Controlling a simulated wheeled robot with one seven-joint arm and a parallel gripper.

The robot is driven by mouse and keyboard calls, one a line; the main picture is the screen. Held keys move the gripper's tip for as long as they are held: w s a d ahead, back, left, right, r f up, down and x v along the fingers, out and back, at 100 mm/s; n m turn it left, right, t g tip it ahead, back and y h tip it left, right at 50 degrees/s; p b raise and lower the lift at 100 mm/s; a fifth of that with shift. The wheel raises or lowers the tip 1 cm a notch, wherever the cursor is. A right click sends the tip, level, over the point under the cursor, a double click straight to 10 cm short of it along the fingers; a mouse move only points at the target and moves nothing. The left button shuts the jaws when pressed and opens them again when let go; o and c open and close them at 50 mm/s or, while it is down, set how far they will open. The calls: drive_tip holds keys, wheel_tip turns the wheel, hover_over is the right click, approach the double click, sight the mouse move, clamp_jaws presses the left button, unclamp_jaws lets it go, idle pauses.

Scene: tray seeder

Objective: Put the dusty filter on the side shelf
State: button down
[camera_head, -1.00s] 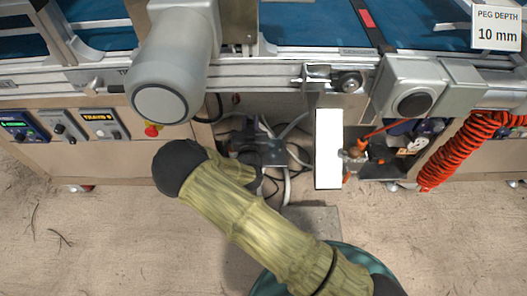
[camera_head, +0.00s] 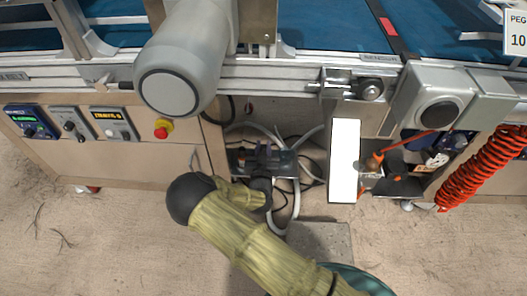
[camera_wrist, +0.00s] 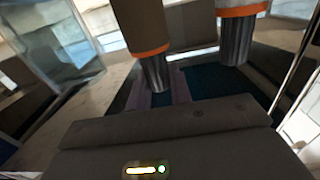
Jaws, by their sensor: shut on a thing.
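In the wrist view, two upright cylinders with orange bands and ribbed grey lower ends hang from the top. The left cylinder (camera_wrist: 140,25) is brown and the right cylinder (camera_wrist: 240,25) is paler. The brown one could be the dusty filter, but I cannot be sure. My gripper's dark body (camera_wrist: 165,150) fills the bottom; its fingertips are hidden. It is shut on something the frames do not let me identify. In the head view, my gripper (camera_head: 265,160) seems to be the dark shape under the conveyor, among cables. I cannot tell which surface is the side shelf.
A bright white upright panel (camera_head: 344,160) stands right of the cables. A dark ledge (camera_head: 398,186) with an orange-handled tool lies beyond it. A red coiled hose (camera_head: 480,168) hangs at the right. Control boxes (camera_head: 72,124) and a red button (camera_head: 163,131) are left. The front floor is mostly clear.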

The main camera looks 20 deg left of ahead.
drive_tip(key=shift+f, duration=0.55)
drive_tip(key=shift+f, duration=0.1)
drive_tip(key=shift+f, duration=0.1)
drive_tip(key=c, duration=1.3)
unclamp_jaws()
drive_tip(key=shift+o, duration=0.2)
drive_tip(key=shift+r, duration=0.3)
drive_tip(key=p+v, duration=0.4)
drive_tip(key=v, duration=0.8)
